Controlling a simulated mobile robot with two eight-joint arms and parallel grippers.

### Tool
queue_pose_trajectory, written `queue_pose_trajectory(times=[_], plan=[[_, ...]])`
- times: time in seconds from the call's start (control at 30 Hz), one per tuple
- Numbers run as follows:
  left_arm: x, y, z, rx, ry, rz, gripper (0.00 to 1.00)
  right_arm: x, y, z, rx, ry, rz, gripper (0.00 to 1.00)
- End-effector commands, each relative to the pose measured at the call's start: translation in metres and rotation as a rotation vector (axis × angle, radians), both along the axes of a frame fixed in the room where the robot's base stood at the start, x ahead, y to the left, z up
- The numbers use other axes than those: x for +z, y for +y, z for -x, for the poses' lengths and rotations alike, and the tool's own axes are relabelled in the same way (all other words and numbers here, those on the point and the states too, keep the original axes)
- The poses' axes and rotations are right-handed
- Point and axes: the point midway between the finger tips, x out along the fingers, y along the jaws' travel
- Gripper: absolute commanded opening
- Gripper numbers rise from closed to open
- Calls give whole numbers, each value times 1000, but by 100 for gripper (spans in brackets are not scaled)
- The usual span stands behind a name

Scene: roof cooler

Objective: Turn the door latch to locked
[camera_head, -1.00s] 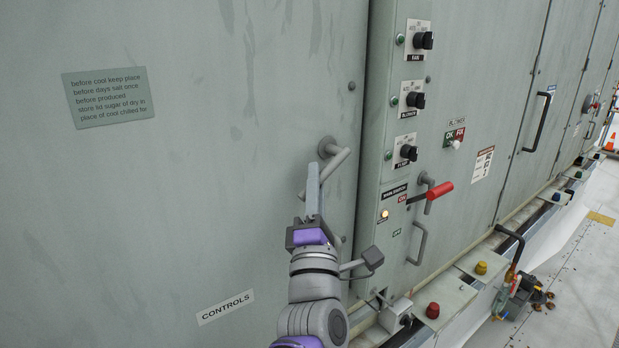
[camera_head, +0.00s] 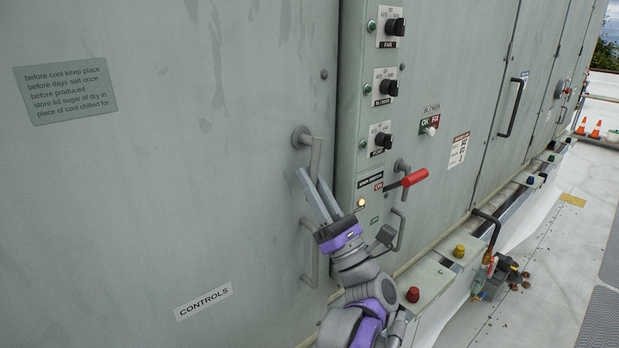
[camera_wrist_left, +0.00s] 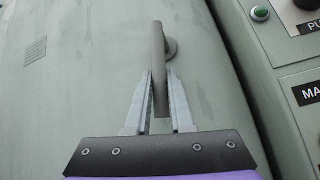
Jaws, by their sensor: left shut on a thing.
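The door latch (camera_head: 315,155) is a grey lever on a round pivot near the right edge of the large grey-green door (camera_head: 200,200) in the head view. Its lever points nearly straight down. My left gripper (camera_head: 312,177) comes from below and is shut on the lever's lower part. In the left wrist view the lever (camera_wrist_left: 158,60) runs down between the two fingers (camera_wrist_left: 160,85), with its pivot behind its upper part. The fingers hide a little of the lever in the head view. My right gripper is out of view.
A fixed grey pull handle (camera_head: 308,255) is on the door below the latch. Right of the door seam, a control panel carries black knobs (camera_head: 389,88) and a red-handled switch (camera_head: 414,178). A ledge with a red button (camera_head: 413,294) runs along the lower right.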

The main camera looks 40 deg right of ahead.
Motion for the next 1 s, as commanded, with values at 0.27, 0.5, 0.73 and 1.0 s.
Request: queue_pose_trajectory(times=[0.27,0.5,0.73,1.0], plan=[[1,-2,0,-1,-8,85,0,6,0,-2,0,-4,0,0],[1,-2,-1,-1,-9,101,0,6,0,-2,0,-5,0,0],[1,-2,0,-1,-10,101,0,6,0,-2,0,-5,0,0],[1,-1,0,-1,-9,101,51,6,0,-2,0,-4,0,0]])
